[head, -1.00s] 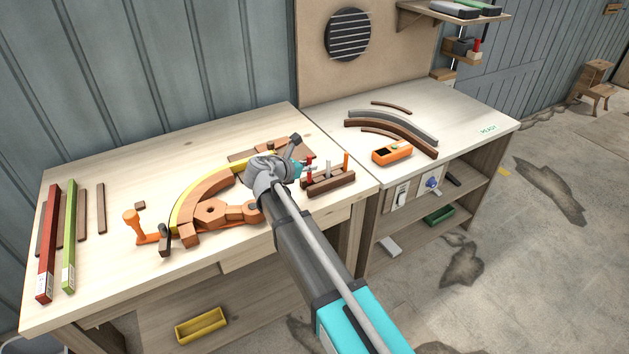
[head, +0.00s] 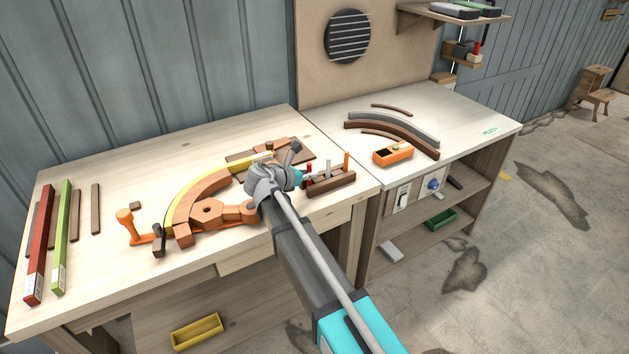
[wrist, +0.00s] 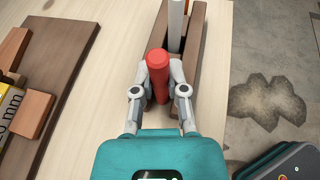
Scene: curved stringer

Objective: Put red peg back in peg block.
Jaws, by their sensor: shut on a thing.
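The red peg (head: 309,168) is upright between the fingers of my gripper (head: 301,178), at the left end of the brown peg block (head: 335,184). In the wrist view my gripper (wrist: 159,92) is shut on the red peg (wrist: 158,68), one finger on each side. The peg block (wrist: 195,45) runs away behind the peg. A grey peg (head: 328,169) and an orange peg (head: 346,161) stand in the block. The red peg's lower end is hidden, so I cannot tell how deep it sits in the block.
A curved wooden form with a yellow strip (head: 182,200) lies left of my gripper. An orange clamp (head: 127,222) and red and green bars (head: 40,245) lie farther left. The right bench (head: 460,115) holds curved strips and an orange tool (head: 393,153).

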